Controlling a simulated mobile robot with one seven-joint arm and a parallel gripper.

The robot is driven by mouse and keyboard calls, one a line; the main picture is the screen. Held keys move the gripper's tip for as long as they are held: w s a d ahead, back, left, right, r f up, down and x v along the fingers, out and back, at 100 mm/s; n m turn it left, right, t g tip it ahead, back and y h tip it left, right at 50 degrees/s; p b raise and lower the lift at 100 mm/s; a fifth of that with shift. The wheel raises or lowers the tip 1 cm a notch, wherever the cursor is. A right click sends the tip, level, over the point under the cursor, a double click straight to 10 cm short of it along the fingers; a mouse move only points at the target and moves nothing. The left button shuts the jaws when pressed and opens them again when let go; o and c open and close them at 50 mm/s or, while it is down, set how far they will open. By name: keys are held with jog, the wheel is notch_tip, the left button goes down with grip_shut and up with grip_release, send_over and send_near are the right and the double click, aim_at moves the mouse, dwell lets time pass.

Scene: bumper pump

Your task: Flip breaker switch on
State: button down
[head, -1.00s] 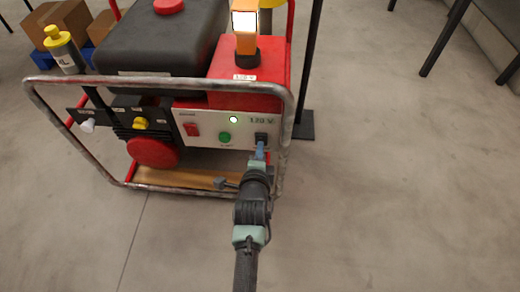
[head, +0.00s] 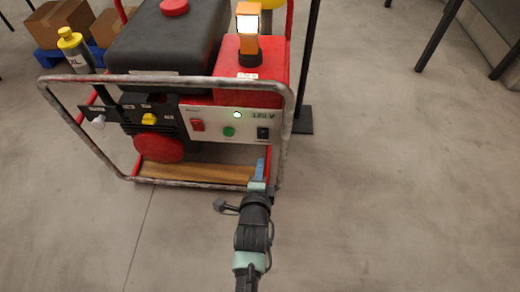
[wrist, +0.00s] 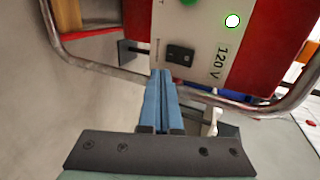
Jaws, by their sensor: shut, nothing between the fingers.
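The black breaker switch (head: 263,133) is on the right end of the white control panel, below the 120 V marking. It also shows in the wrist view as a black rocker (wrist: 180,55) just beyond my fingertips. My gripper (head: 260,165) is shut and empty, with its blue fingers below the switch and apart from it in the head view. In the wrist view the closed blue fingers (wrist: 160,75) point toward the panel beside the switch. The exact tilt of the rocker is too small to tell.
The panel (head: 215,115) also carries a red rocker (head: 197,125), a green button (head: 229,131) and a lit green lamp (head: 238,115). A metal tube frame (head: 290,110) surrounds the generator. An orange lamp (head: 247,25) on top is lit.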

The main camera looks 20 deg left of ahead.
jog(key=shift+f+p+v, duration=0.2)
jog(key=shift+p+v, duration=0.3)
jog(key=shift+v, duration=0.85)
jog(key=shift+f+p+v, duration=0.25)
jog(key=shift+p+v, duration=0.25)
jog(key=shift+v, duration=0.9)
jog(key=shift+s, duration=0.1)
